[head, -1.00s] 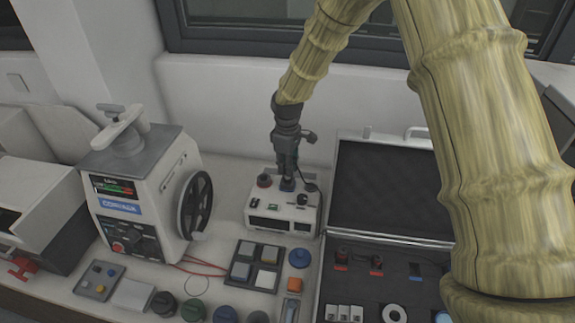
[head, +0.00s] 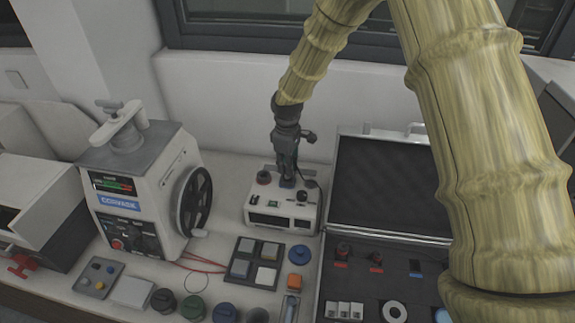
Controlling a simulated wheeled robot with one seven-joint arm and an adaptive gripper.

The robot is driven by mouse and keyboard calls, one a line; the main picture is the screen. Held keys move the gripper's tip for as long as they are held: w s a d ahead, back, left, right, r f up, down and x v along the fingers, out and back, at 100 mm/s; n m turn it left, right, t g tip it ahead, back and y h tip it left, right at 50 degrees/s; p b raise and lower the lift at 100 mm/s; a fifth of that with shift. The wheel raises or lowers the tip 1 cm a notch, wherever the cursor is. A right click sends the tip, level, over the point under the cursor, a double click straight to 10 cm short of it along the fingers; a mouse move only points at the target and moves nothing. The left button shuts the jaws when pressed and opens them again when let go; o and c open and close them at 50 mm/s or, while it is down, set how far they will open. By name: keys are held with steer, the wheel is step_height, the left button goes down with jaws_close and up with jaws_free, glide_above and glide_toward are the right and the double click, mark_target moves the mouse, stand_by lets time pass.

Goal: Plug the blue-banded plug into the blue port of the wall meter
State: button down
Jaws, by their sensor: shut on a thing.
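The meter appears as a white box (head: 283,221) on the bench against the wall. The blue band and the blue port cannot be made out there; the fingers and distance hide whether the plug is seated.
A press with a handwheel (head: 194,201) stands left. A tray of square blocks (head: 232,281) and several round knobs lie in front.

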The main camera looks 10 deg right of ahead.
steer(key=shift+f+b, duration=0.4)
steer(key=shift+f, duration=0.8)
stand_by(0.5)
steer(key=c, duration=0.8)
jaws_free()
steer(key=shift+o, duration=0.2)
steer(key=shift+r+p, duration=2.35)
steer(key=shift+r, duration=1.45)
